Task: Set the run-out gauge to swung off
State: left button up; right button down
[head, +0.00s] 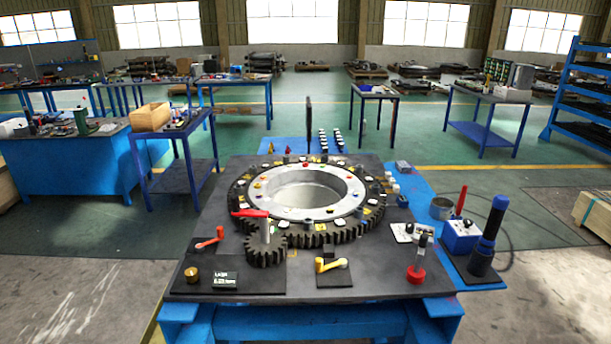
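I cannot tell for certain which item is the run-out gauge. A yellow lever (331,264) lies nearly level on a black block at front centre. A red lever (208,240) sits on a dark pad at the left. The toothed ring (335,235) lies flat in the middle. Neither of my grippers is in view.
A pinion (265,252) with a red handle (250,213) meets the ring at front left. A thin dark upright panel (309,125) rises behind the ring.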

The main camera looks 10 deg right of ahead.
aim_at(424, 235)
jog(key=i+j+z, duration=0.65)
jog(key=i, duration=0.1)
